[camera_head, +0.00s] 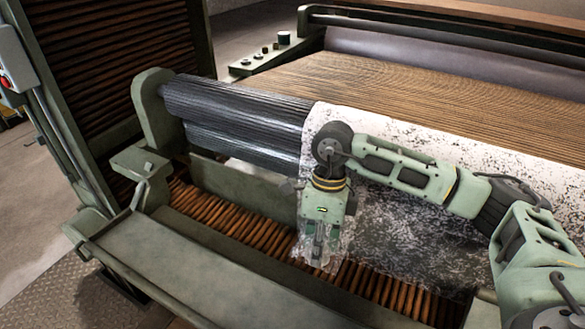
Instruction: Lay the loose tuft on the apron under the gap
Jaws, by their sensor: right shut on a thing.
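My right gripper (322,252) points down in front of the rollers, its fingers shut on a loose tuft (343,251) of thin, whitish, see-through fibre. The tuft hangs around the fingers, over the brown slatted apron (228,226) at the front. I cannot tell whether its lower edge touches the slats. The dark fluted rollers (235,101) are bare on the left, a gap beside the speckled white fibre sheet (470,160) covering their right part. The gripper is near the sheet's left edge, right of most of the bare stretch. My left gripper is not in view.
A green front rail (190,262) runs along the apron's near side. A green end bracket (150,115) holds the rollers at left. An upright slatted lattice (110,50) stands at far left, and a wide slatted bed (390,88) lies behind. Apron slats left of the gripper are clear.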

